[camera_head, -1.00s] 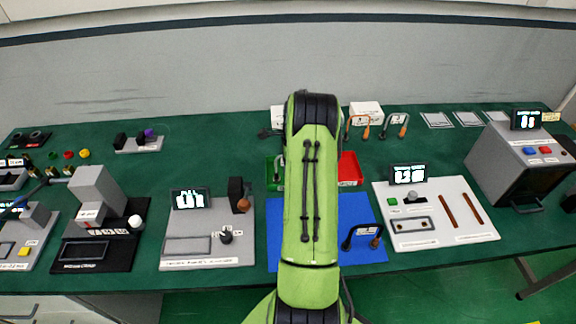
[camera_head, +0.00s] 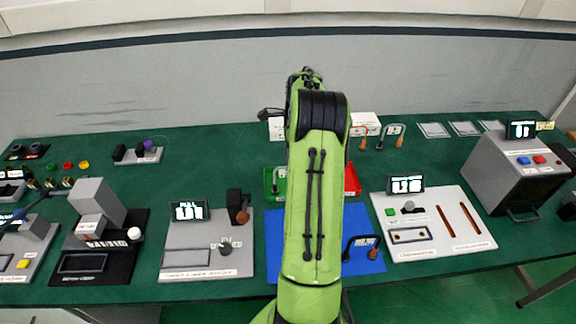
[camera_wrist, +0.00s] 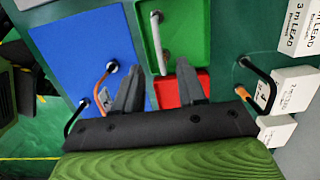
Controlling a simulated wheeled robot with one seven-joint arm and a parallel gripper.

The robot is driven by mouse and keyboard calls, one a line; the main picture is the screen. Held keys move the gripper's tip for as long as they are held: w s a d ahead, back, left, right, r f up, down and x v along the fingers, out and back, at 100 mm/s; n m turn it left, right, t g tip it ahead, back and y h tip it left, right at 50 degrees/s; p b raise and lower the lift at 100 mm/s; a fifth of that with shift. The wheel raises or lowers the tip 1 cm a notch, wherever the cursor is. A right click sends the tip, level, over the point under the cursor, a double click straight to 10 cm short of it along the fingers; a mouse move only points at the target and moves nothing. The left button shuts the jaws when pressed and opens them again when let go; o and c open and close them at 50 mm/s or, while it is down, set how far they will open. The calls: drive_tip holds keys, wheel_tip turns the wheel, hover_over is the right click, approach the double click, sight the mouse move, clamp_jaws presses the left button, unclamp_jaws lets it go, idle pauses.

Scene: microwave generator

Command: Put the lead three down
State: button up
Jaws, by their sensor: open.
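A dark lead with an orange end (camera_head: 362,243) stands on the blue mat (camera_head: 272,225); its label is too small to read. It also shows in the wrist view (camera_wrist: 72,122), left of my fingers. My gripper (camera_wrist: 158,84) is open, with nothing visible between its fingers, above the red tray (camera_wrist: 178,93) and the near end of the green tray (camera_wrist: 150,20). A grey lead (camera_wrist: 160,42) lies in the green tray. Another black and orange lead (camera_wrist: 260,72) is right of my fingers. I cannot tell which lead is three. My arm hides the gripper in the head view.
White boxes stand at the back, one marked 3 m LEAD (camera_wrist: 298,25), another apparently 2 m LEAD (camera_wrist: 292,90). An orange lead (camera_head: 360,138) and a dark one (camera_head: 392,135) stand near them. A white panel with slots (camera_head: 430,240) is right of the mat.

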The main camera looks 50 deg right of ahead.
drive_tip(key=shift+r, duration=0.7)
drive_tip(key=w+a+r+n+t+h, duration=0.1)
drive_tip(key=a+r+n, duration=0.55)
drive_tip(key=a, duration=0.45)
drive_tip(key=w+a+r+n+h, duration=0.1)
drive_tip(key=a+r+n, duration=0.4)
drive_tip(key=a+r, duration=0.4)
drive_tip(key=s+a+f+n+t+y, duration=0.1)
drive_tip(key=s+a+n+t, duration=0.2)
drive_tip(key=s+a+n, duration=1.3)
drive_tip(key=a, duration=0.2)
drive_tip(key=shift+a+t, duration=0.3)
drive_tip(key=shift+a, duration=0.1)
drive_tip(key=shift+s, duration=0.15)
